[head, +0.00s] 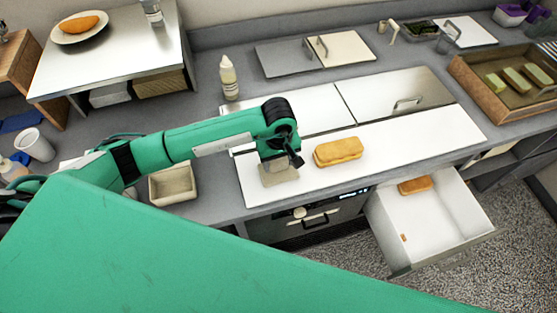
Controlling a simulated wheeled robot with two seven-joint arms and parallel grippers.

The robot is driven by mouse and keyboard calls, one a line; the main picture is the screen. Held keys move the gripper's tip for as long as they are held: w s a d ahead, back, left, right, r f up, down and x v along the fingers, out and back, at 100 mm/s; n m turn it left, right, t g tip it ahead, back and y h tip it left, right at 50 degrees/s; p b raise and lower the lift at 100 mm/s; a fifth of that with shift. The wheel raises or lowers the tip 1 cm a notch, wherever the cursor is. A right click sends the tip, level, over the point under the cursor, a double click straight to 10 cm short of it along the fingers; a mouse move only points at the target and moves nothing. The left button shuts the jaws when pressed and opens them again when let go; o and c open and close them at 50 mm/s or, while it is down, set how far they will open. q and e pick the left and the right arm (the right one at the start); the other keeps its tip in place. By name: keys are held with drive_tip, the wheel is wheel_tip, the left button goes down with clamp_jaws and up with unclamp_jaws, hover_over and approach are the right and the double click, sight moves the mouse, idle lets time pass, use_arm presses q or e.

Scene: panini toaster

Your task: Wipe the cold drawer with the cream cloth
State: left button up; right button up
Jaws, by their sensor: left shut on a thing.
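The cold drawer (443,216) is pulled open at the lower right, with a white inside. A brown bread-like piece (415,185) lies near its back, and a small brown spot or crumb (403,237) shows near its left front. My left gripper (279,162) points down over the left part of the white counter board, well left of the drawer. It is shut on the cream cloth (279,175), a pale greyish-beige piece partly hidden by the gripper. I cannot tell whether the cloth touches the board. My right gripper is not in view.
A bread loaf (338,152) sits on the white board (400,138) just right of my left gripper. A beige bin (173,184) stands to the left, a bottle (229,78) behind. A wooden tray (479,94) with several green pieces is at the right.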

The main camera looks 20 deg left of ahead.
sight(278, 161)
use_arm(q)
drive_tip(key=shift+r+p, duration=0.75)
drive_tip(key=shift+r, duration=2.25)
drive_tip(key=shift+a, duration=0.1)
